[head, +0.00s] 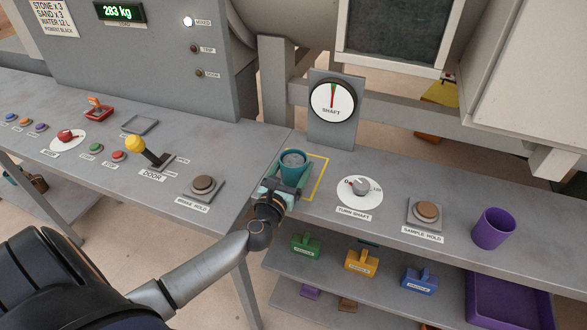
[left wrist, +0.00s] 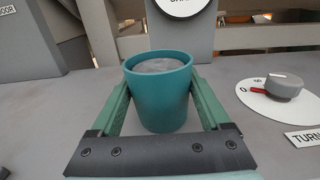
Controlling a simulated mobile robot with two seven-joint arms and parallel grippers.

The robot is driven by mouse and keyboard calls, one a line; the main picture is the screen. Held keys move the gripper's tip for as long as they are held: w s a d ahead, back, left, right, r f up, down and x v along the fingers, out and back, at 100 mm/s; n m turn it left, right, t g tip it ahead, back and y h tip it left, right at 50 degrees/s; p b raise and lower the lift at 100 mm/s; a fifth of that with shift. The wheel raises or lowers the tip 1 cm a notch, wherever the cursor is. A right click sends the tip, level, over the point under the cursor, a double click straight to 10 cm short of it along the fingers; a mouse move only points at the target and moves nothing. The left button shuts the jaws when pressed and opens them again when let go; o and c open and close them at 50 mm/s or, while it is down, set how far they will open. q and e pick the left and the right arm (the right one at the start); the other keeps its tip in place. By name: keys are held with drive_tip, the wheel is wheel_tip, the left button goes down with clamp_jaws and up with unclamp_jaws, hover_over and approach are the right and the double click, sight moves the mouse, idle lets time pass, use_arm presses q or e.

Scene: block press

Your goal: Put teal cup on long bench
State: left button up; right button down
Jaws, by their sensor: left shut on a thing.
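The teal cup (head: 293,163) is upright, with grey material inside. It also shows large in the left wrist view (left wrist: 160,100), between two green fingers. My left gripper (head: 289,176) is shut on the cup, one finger on each side. The cup is over or on the grey bench top (head: 325,215), by a yellow outlined square (head: 318,180); I cannot tell whether its base touches. My right gripper is not in view.
A shaft dial (head: 333,101) stands behind the cup. To the right are a turn knob (head: 360,188), a sample-hold button (head: 427,211) and a purple cup (head: 493,229). Left are a brake-hold button (head: 203,185) and yellow-knobbed lever (head: 135,143). Colored blocks lie on the shelf below.

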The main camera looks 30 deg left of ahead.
use_arm(q)
drive_tip(key=shift+f, duration=0.1)
drive_tip(key=o, duration=1.3)
